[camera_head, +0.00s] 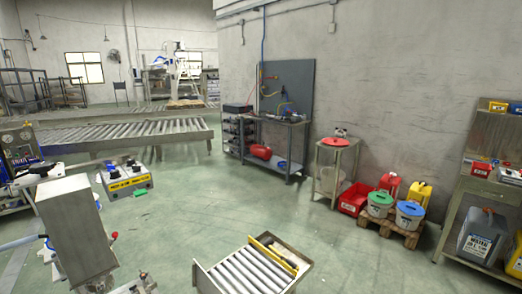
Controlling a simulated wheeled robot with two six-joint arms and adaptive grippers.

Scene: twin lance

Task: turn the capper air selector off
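A gauge panel (20,145) with round dials stands at the far left edge. I cannot tell which of these, if either, carries the capper air selector, nor how any knob is set. White parts with blue rings show at the lower left and beside the bottom edge, partly behind a grey upright box. I can make out no gripper fingers in this view.
The grey upright box (75,232) stands in the left foreground. A short roller conveyor (245,272) lies at the bottom centre. A longer conveyor (130,135) runs behind. A workbench (290,126), pails and a shelf line the right wall. Green floor is open in the middle.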

